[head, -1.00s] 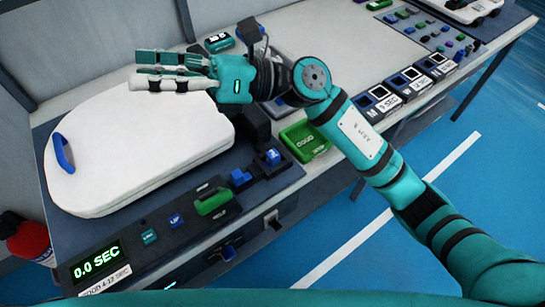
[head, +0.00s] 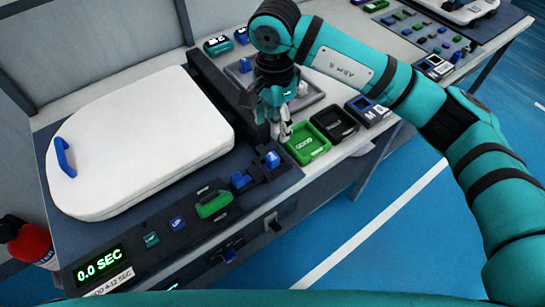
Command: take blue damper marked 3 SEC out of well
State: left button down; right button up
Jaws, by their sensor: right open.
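A blue block (head: 272,158) with a pale mark on top sits in a dark holder by the right end of the white toilet lid (head: 140,145). A second blue block (head: 240,180) is just left of it. The marks are too small to read, so I cannot tell which is the damper marked 3 SEC. My right gripper (head: 275,120) is open and points down, above and beyond the marked blue block, by the near edge of a grey tray (head: 312,92). It appears apart from both blue blocks. My left gripper is out of view.
A green tray (head: 306,148) and a black tray (head: 335,124) lie right of the gripper. A display (head: 98,268) reads 0.0 SEC. A green button (head: 213,205) and a blue UP button (head: 178,224) are on the front panel. Another blue piece (head: 245,65) stands in the grey tray.

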send_over(276, 153)
jog(key=f, duration=0.5)
jog(key=shift+w+a+p, duration=0.1)
jog(key=shift+a+p, duration=0.15)
jog(key=shift+p, duration=0.15)
jog(key=f, duration=0.1)
jog(key=f+p, duration=0.1)
jog(key=f, duration=0.2)
jog(key=shift+s+d+f+p, duration=0.2)
jog(key=shift+d+f+p, duration=0.1)
jog(key=shift+f+p, duration=0.1)
jog(key=shift+f, duration=0.35)
jog(key=shift+c, duration=0.3)
grip_shut()
